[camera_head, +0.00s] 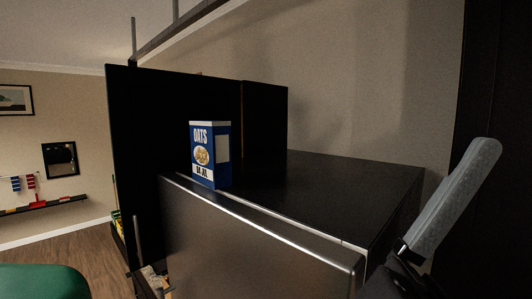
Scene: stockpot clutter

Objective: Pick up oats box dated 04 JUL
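A blue and white oats box (204,177) stands upright near the front left edge of a dark top surface (330,190). "OATS" and a bowl picture show on its front, with a small date on a white strip that appears to end in "JUL"; its first characters are hard to read. A white panel shows on its right side.
A tall black panel (150,150) stands behind and left of the box. A metallic door (250,245) fronts the dark top, which is clear to the right of the box. A grey elongated part (460,195) rises at the right. A green rounded object (42,282) is at lower left.

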